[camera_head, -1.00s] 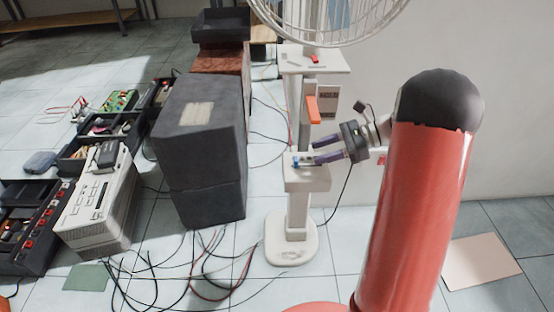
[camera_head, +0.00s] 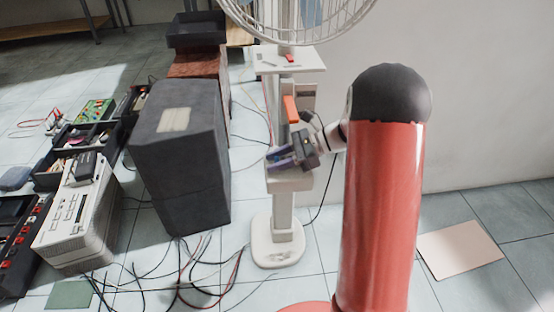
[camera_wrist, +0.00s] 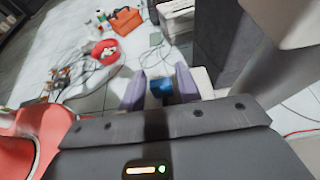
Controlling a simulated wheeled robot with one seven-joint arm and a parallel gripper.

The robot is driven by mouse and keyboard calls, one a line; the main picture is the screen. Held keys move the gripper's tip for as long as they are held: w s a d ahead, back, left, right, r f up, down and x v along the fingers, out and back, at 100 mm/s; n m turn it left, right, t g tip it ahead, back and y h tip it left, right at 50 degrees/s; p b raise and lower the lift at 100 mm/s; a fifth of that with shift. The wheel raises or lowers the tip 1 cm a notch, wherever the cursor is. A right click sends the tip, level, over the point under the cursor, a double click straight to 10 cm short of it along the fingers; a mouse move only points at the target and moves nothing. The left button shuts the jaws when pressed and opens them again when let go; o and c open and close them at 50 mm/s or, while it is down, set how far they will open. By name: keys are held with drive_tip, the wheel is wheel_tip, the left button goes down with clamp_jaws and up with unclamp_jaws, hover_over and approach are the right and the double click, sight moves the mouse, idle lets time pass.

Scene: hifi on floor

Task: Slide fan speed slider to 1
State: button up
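The white fan stands on the floor, its pale control box (camera_head: 290,184) low on the post. A small blue slider knob (camera_wrist: 160,88) shows in the wrist view between my two purple fingers; in the head view my gripper hides it. My gripper (camera_head: 280,160) is over the top of the control box, its fingers pointing left. In the wrist view my gripper (camera_wrist: 160,92) is open, one finger on each side of the knob. A gap shows at the left finger; I cannot tell whether the right finger touches it. The slider's markings are not readable.
A dark grey box (camera_head: 178,155) stands just left of the fan. An orange part (camera_head: 290,110) sticks out from the post above my gripper. Cables (camera_head: 180,275) lie on the floor in front. A flat tan panel (camera_head: 460,250) lies at the right.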

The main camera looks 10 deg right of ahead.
clamp_jaws()
drive_tip(key=shift+d+r+p, duration=0.2)
drive_tip(key=shift+d+p, duration=0.35)
drive_tip(key=shift+d, duration=0.1)
drive_tip(key=shift+s+d, duration=0.1)
drive_tip(key=shift+d, duration=0.25)
drive_tip(key=shift+f, duration=0.2)
drive_tip(key=shift+o, duration=1.4)
unclamp_jaws()
drive_tip(key=v, duration=0.7)
drive_tip(key=shift+d+r, duration=0.2)
drive_tip(key=shift+d, duration=0.1)
